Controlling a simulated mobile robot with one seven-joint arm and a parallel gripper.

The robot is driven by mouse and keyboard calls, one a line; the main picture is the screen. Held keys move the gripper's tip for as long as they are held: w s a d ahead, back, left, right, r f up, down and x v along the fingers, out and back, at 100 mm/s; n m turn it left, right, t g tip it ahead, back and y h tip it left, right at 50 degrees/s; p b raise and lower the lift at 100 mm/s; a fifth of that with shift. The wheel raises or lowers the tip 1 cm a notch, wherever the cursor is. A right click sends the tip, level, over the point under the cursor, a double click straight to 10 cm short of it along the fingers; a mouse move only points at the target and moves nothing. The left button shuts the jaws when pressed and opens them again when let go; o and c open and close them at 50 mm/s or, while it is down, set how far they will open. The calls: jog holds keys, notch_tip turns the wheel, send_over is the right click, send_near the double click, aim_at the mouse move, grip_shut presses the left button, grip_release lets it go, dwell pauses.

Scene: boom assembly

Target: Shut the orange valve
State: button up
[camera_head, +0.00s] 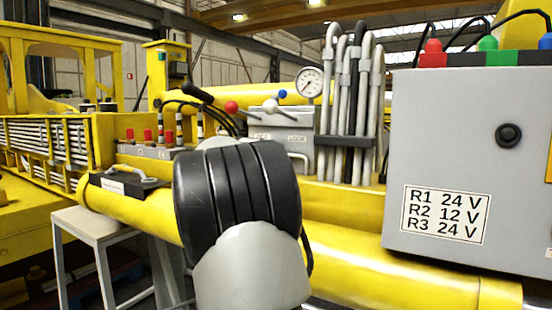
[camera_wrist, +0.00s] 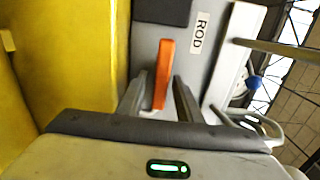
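The orange valve handle (camera_wrist: 163,75) shows in the wrist view as a narrow bar on a grey surface, running roughly up and down the picture. My gripper (camera_wrist: 161,80) is open, with one finger on each side of the handle's lower part. Gaps show between the handle and both fingers, so I see no clear grip. In the head view my arm fills the middle, and the valve and gripper do not show.
In the wrist view, a yellow surface (camera_wrist: 85,60) stands on the left and a blue knob (camera_wrist: 254,82) on the right. In the head view, a grey box (camera_head: 400,150) stands right, hoses (camera_head: 350,105) and a gauge (camera_head: 309,82) behind my arm, and a stool (camera_head: 85,222) left.

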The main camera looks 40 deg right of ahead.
jog(key=shift+a, duration=0.1)
jog(key=v, duration=1.7)
jog(key=shift+s+a, duration=0.1)
